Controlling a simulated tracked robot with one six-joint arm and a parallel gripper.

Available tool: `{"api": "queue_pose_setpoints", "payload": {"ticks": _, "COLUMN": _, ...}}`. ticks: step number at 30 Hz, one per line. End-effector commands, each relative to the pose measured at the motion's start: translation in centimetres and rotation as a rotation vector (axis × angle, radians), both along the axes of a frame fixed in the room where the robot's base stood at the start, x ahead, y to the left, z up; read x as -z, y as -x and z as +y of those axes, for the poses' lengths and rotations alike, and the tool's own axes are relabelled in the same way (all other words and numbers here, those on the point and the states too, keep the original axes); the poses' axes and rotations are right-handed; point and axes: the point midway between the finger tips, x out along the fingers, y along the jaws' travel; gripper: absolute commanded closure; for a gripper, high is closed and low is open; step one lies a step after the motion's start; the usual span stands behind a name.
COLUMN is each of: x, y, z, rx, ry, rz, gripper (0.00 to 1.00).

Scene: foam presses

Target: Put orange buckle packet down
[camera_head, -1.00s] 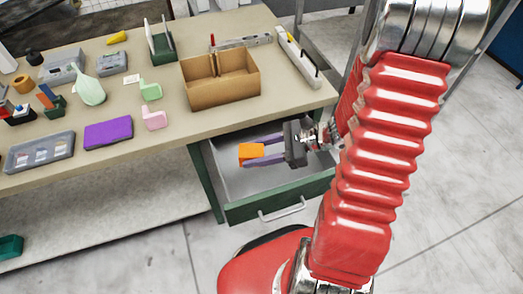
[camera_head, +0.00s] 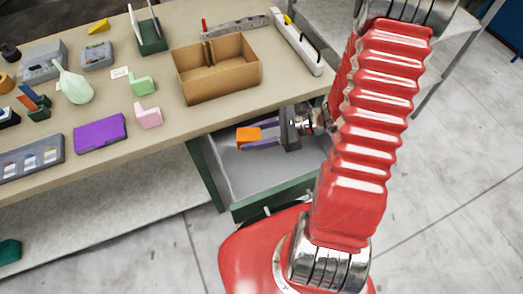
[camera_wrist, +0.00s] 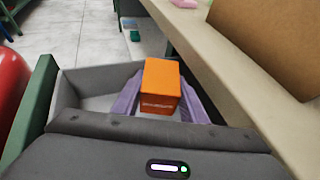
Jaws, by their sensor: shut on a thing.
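The orange buckle packet (camera_head: 248,134) is a small orange block. My gripper (camera_head: 250,138), with purple fingers, is shut on it and holds it over the open drawer under the table. In the wrist view the packet (camera_wrist: 160,86) sits between the two purple fingers (camera_wrist: 160,100), with print along its lower edge. The drawer (camera_head: 262,208) has a green front and a grey inside, and looks empty where it shows. My gripper's body and arm hide its right part. I cannot tell how far the packet is above the drawer floor.
The table edge (camera_wrist: 215,75) runs close beside my gripper. On the table stand an open cardboard box (camera_head: 215,86), a purple block (camera_head: 100,133), a pink piece (camera_head: 147,116), a green piece (camera_head: 143,83) and a long white tool (camera_head: 298,42).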

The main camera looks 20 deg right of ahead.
Motion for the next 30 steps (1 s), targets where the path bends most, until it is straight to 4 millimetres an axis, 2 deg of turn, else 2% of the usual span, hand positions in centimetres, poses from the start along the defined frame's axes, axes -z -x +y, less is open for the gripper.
{"api": "queue_pose_setpoints", "payload": {"ticks": 13, "x": 4.8, "y": 0.0, "z": 0.1, "rx": -0.001, "ry": -0.002, "rz": 0.001, "gripper": 0.87}}
{"api": "queue_pose_setpoints", "payload": {"ticks": 26, "x": 5.2, "y": 0.0, "z": 0.1, "rx": -0.003, "ry": 0.000, "rz": 0.000, "gripper": 0.87}}
{"api": "queue_pose_setpoints", "payload": {"ticks": 30, "x": 6.0, "y": 0.0, "z": 0.1, "rx": -0.003, "ry": -0.002, "rz": 0.002, "gripper": 0.87}}
